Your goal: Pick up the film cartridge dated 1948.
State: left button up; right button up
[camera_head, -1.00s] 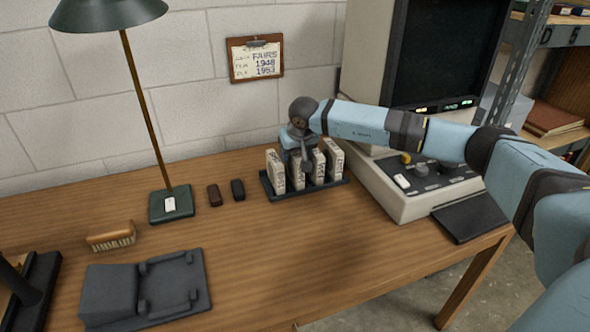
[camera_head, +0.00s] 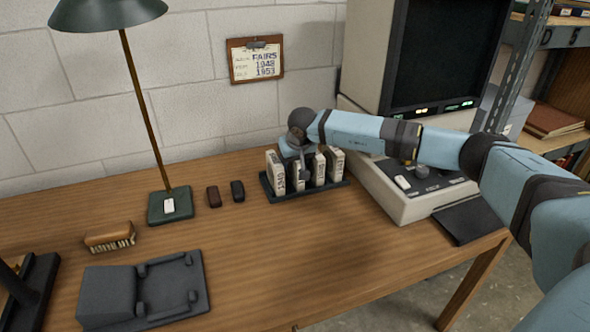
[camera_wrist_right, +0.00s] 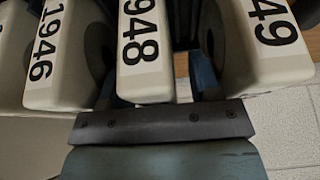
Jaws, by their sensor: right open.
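Several upright off-white film cartridges stand in a dark rack (camera_head: 312,190) on the table. In the right wrist view the cartridge marked 1948 (camera_wrist_right: 145,45) is in the middle, with one marked 1946 (camera_wrist_right: 48,55) to its left and one ending in 49 (camera_wrist_right: 255,45) to its right. My right gripper (camera_head: 303,170) is low over the rack and open. In the wrist view its fingers show in the gaps on both sides of the 1948 cartridge, which stands between them. Whether they touch it is hard to tell. My left gripper is not in view.
A clipboard (camera_head: 256,60) on the wall reads FAIRS, 1948, 1953. A film reader (camera_head: 400,205) stands right of the rack. Two small dark cases (camera_head: 214,196), a lamp (camera_head: 170,204), a brush (camera_head: 110,236) and a black cradle (camera_head: 145,290) lie left. The front-middle table is clear.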

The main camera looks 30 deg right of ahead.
grip_shut()
